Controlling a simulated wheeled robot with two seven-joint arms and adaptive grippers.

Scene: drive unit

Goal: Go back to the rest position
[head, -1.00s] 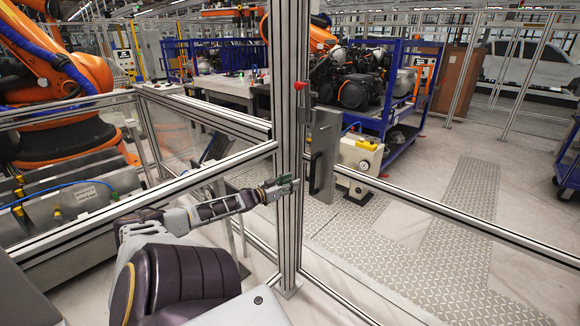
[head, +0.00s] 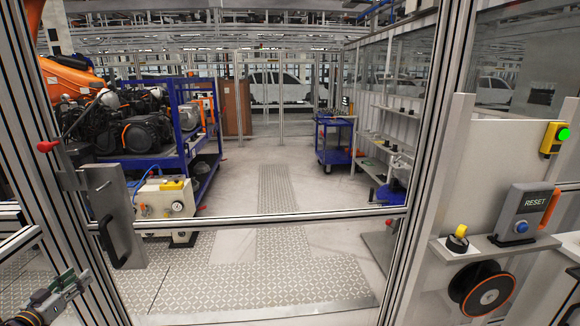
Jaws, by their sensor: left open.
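My left gripper (head: 68,285) shows at the lower left edge of the head view, with only the end of its arm in the picture. It is open and I see nothing between its fingers. It is close to the metal door plate with a black handle (head: 112,215) on the fence post, to the left of and below it; I cannot tell the exact gap. My right gripper is not in view.
An aluminium fence post (head: 62,170) and a horizontal rail (head: 270,220) stand close ahead. At right are a RESET box (head: 525,215), a shelf with a yellow-topped button (head: 458,240) and an orange-rimmed reel (head: 482,289). Beyond the rail, the patterned floor (head: 280,250) is clear.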

